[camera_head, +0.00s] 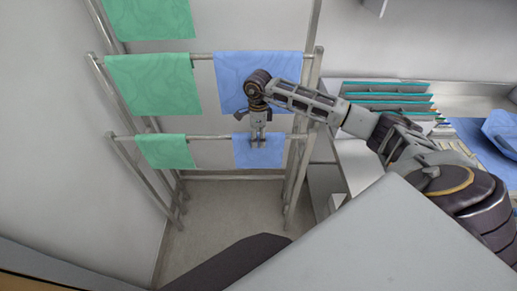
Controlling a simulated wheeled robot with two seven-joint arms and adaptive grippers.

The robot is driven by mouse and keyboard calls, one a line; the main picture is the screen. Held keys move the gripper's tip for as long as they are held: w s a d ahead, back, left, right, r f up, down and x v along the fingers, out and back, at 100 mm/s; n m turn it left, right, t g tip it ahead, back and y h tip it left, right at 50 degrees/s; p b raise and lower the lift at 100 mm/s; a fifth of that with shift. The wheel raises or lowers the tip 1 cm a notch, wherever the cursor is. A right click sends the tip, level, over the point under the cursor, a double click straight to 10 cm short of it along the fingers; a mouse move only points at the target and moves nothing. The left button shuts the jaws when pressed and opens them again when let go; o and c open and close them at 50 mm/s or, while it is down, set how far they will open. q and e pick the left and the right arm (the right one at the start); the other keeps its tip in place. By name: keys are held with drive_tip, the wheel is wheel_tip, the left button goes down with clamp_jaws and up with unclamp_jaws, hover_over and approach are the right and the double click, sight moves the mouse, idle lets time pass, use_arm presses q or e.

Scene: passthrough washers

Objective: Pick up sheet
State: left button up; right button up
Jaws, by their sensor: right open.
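A metal rack with several bars holds hanging sheets. A blue sheet (230,72) hangs on the middle bar, and a smaller-looking blue sheet (243,157) hangs on the lower bar. Green sheets hang left of them: one on the middle bar (155,85), one on the lower bar (165,151) and one at the top (150,18). My right gripper (258,142) points down in front of the lower blue sheet, near its bar. It is open; I cannot tell whether it touches the cloth. My right arm hides part of the upper blue sheet. My left gripper is not in view.
The rack's right posts (308,125) stand close to my right arm. A counter (360,165) on the right holds a teal-edged stack (390,98) and blue cloth (475,135). A grey wall is on the left. Floor (225,215) shows below the rack.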

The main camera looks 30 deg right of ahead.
drive_tip(key=shift+f+p, duration=0.35)
drive_tip(key=shift+f, duration=1.2)
drive_tip(key=c, duration=1.1)
drive_tip(key=shift+o, duration=0.2)
drive_tip(key=shift+r, duration=0.15)
wheel_tip(320, 180, up, 28)
drive_tip(key=b, duration=0.1)
drive_tip(key=shift+b, duration=0.3)
